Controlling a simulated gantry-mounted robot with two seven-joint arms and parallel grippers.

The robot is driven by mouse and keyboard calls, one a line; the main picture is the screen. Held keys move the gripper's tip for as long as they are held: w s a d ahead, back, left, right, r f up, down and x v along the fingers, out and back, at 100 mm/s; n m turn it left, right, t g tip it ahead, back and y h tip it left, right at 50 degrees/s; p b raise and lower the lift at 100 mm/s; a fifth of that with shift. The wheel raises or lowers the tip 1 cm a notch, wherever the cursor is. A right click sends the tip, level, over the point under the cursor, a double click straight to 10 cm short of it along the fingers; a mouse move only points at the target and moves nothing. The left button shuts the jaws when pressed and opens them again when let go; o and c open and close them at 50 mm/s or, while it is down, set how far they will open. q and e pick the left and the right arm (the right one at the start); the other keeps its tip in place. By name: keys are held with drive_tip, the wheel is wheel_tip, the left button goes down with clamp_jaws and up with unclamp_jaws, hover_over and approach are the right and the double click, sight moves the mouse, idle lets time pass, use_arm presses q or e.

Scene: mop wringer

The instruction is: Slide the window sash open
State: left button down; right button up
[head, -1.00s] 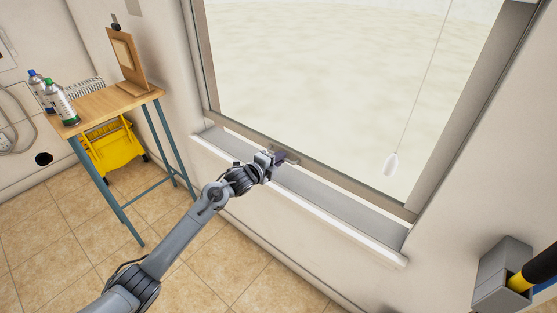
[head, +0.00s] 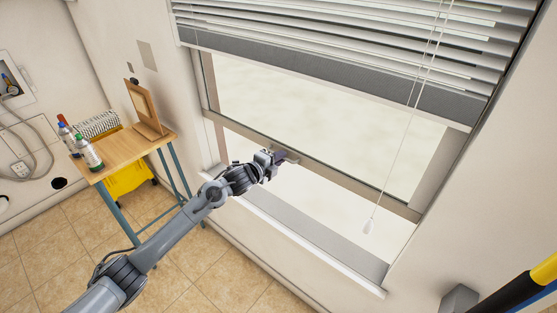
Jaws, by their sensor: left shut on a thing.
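The window sash (head: 335,173) stands raised, with an open gap between its bottom rail and the sill (head: 300,232). Its bottom rail carries a small grey handle (head: 291,157) left of the middle. My left gripper (head: 279,157) is shut at this handle; the fingers partly hide it. My right gripper is not in view.
White blinds (head: 350,40) cover the window's upper part, and a pull cord with a white tassel (head: 369,227) hangs at the right. A wooden-topped stand (head: 125,155) with bottles and a clipboard is at left, a yellow bucket (head: 128,178) behind its legs. A yellow and black pole (head: 520,290) is at lower right.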

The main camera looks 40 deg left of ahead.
use_arm(q)
drive_tip(key=shift+r, duration=0.4)
drive_tip(key=c, duration=1.5)
unclamp_jaws()
drive_tip(key=shift+o, duration=0.2)
drive_tip(key=shift+f, duration=0.1)
drive_tip(key=p+v, duration=0.1)
drive_tip(key=v, duration=0.9)
drive_tip(key=shift+s+p, duration=0.35)
drive_tip(key=shift+s, duration=0.05)
